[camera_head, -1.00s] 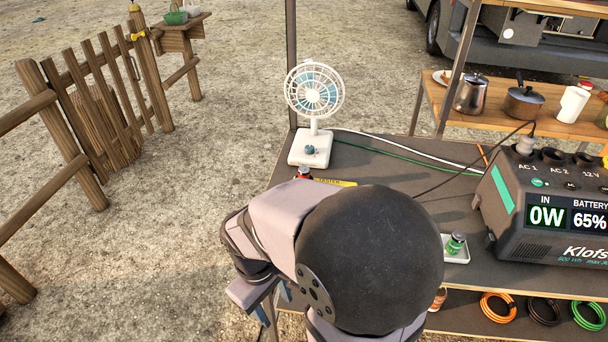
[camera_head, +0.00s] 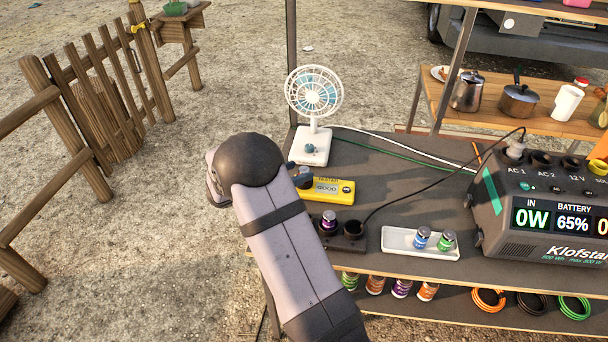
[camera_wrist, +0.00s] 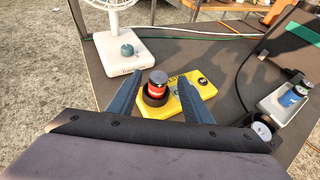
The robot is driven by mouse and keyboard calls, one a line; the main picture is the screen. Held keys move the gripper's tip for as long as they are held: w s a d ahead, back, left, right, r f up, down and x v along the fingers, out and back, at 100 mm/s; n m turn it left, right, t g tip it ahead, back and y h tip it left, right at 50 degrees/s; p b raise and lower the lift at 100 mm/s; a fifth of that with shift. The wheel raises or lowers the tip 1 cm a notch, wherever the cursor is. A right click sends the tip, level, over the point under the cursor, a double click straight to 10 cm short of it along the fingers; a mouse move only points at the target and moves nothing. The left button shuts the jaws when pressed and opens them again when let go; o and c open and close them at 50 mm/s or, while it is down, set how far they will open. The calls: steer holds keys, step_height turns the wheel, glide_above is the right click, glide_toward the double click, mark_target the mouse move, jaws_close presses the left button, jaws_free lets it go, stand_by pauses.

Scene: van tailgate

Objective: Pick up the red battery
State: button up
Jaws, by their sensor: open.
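The red battery (camera_wrist: 158,84) stands upright in the dark round socket of the yellow tester in the wrist view. The yellow tester (camera_head: 335,193) lies on the grey table in the head view, with its display reading "GOOD". My gripper (camera_wrist: 160,76) is open, with one blue-grey finger left of the red battery and the other right of it; I cannot tell whether they touch it.
A white fan (camera_head: 315,145) stands close behind the tester. A black charger (camera_head: 343,242) with a purple battery (camera_head: 329,222) sits in front. A white tray (camera_head: 395,243) holds a blue battery (camera_head: 421,238) and a green battery (camera_head: 446,241). The power station (camera_head: 555,210) stands at right.

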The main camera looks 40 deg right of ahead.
steer(key=shift+w+d+f, duration=0.15)
steer(key=shift+w+d, duration=0.05)
steer(key=shift+p+x, duration=0.8)
steer(key=shift+x, duration=2.85)
jaws_close()
